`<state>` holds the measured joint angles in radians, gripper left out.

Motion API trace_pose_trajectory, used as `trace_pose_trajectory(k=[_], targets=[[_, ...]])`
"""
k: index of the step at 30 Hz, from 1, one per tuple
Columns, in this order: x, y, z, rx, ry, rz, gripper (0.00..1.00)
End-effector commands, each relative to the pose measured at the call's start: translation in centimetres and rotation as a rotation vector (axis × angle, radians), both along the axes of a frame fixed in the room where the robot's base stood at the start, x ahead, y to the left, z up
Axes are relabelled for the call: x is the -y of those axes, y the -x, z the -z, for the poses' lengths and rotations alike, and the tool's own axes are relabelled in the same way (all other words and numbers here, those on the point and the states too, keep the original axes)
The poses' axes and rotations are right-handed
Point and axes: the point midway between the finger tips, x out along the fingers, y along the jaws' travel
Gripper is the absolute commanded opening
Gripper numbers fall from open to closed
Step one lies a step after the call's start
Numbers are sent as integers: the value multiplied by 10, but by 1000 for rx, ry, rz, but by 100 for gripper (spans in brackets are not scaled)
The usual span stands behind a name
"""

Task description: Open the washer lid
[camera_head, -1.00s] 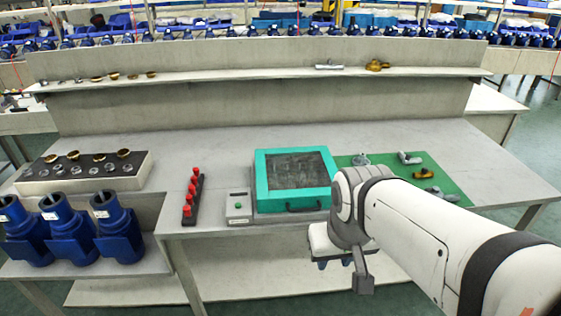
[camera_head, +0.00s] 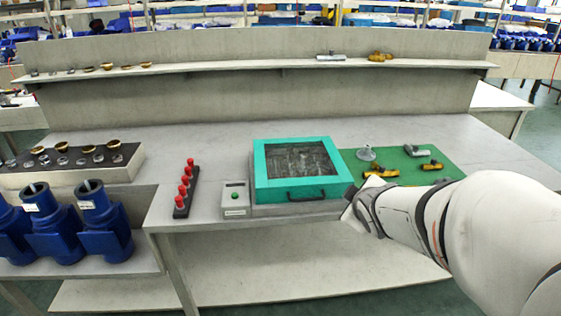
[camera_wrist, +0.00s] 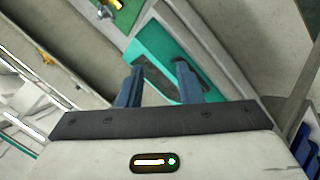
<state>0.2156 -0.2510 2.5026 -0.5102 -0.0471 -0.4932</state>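The washer (camera_head: 250,212) is a low grey box on the bench with a teal-framed lid (camera_head: 262,191) that lies flat and closed. The lid has a dark window and a black handle (camera_head: 307,194) on its front edge. The teal frame also shows tilted in the wrist view (camera_wrist: 147,40), beyond the fingers. My gripper (camera_wrist: 157,68) is open, with two blue fingers apart and nothing held. In the head view my wrist is just off the washer's front right corner; the fingertips cannot be made out there. I cannot tell whether the fingers touch the lid.
A small control box with a green button (camera_head: 235,196) stands left of the washer, beside a rack of red-topped pegs (camera_head: 184,190). A green mat (camera_head: 401,163) with metal and brass fittings lies to the right. Blue pump housings (camera_head: 103,220) stand at the lower left.

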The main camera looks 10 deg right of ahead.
Motion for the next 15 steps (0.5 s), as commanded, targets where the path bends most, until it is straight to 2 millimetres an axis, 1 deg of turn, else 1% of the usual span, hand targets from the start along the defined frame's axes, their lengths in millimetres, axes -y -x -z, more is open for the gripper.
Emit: trace_pose_trajectory(k=[1, 3, 6, 10, 15], targets=[[2, -13, 27, 48, 63, -88, 32], [-2, -28, 39, 128, 157, -226, 32], [-12, -42, 55, 237, 269, -411, 32], [-29, -47, 71, 361, 363, -602, 32], [-43, -45, 80, 465, 417, -738, 32]])
